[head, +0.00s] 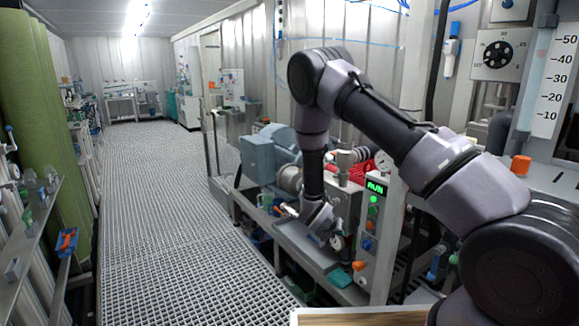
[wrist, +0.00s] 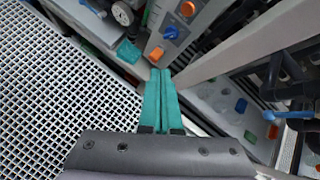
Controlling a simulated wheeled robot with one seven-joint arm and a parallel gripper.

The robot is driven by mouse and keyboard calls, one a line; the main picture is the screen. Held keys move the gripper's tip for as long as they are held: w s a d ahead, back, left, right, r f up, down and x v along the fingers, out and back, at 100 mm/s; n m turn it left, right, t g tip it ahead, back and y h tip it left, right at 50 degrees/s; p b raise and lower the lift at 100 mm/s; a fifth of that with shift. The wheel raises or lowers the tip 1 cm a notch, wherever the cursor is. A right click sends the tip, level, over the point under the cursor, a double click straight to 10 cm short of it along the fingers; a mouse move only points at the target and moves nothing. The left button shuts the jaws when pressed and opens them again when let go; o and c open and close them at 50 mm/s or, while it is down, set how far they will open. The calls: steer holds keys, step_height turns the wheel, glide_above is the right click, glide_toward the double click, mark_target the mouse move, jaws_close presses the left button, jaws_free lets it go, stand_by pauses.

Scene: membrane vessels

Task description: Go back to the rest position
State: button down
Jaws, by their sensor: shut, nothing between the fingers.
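My gripper (wrist: 161,74) shows in the wrist view with its two teal fingers side by side and touching, nothing between them. The fingers point toward the foot of a grey control panel (wrist: 182,22) with orange and blue knobs. In the head view my arm arches over from the right and its wrist hangs down in front of the bench, left of the control panel (head: 374,235) with the green RUN display. The fingers are hard to make out there.
A grated floor (head: 160,200) runs clear down the aisle. A blue-grey pump unit (head: 258,158) and a red item (head: 362,172) stand by my arm. An upright post (head: 398,215) is close to the forearm. A small teal piece (wrist: 128,50) lies near the panel.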

steer(key=s+d+r+m+g, duration=0.1)
steer(key=s+d+r+m, duration=0.25)
steer(key=r+m, duration=0.4)
steer(key=s+d+r+m+g, duration=0.15)
steer(key=d+r+m, duration=0.3)
steer(key=r, duration=0.65)
steer(key=s+d+r+m+g, duration=0.1)
steer(key=s+d+r+m, duration=0.2)
steer(key=r+m, duration=0.5)
steer(key=s+a+r+m+t+y, duration=0.3)
steer(key=s+r+m+y, duration=0.4)
steer(key=s+r+m, duration=0.9)
steer(key=s+a+r, duration=0.1)
steer(key=s+r, duration=0.4)
steer(key=s, duration=0.2)
steer(key=shift+s+r+y, duration=0.15)
steer(key=shift+s+y, duration=0.05)
steer(key=shift+y, duration=0.2)
